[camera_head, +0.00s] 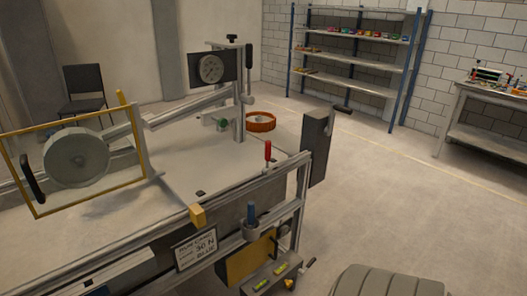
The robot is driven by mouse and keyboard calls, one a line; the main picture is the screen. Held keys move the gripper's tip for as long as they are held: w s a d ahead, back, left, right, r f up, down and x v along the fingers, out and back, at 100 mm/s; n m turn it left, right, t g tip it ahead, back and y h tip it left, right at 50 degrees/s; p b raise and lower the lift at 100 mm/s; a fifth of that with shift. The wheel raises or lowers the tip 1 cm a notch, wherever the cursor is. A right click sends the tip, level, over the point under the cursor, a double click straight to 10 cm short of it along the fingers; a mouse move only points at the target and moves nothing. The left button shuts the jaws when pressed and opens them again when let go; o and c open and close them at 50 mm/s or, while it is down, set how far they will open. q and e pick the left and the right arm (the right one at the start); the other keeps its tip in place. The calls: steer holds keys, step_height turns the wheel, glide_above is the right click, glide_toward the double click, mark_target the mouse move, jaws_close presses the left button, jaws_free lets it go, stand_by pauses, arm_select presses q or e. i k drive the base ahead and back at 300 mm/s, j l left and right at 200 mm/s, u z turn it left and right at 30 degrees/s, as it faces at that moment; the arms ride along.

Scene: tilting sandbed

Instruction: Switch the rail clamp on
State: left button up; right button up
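A metal rail (240,185) runs along the near edge of the sandbed table. An upright lever with a red handle (267,151) stands at this rail near its right end, and a yellow block (197,215) sits on the rail further left. I cannot tell for sure which of these is the rail clamp, or whether it is on or off. A blue-handled piece (250,212) stands upright in a round holder (256,231) below the rail. Neither of my grippers is in view.
The sandbed (180,160) carries a yellow frame (37,212) with a round drum (76,158), and a dial gauge (211,68) on a post. A sign (195,250) reads "30 N" and "BLUE". An orange ring (260,121) lies behind.

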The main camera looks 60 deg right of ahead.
mark_target(267, 171)
steer(key=z, duration=1.2)
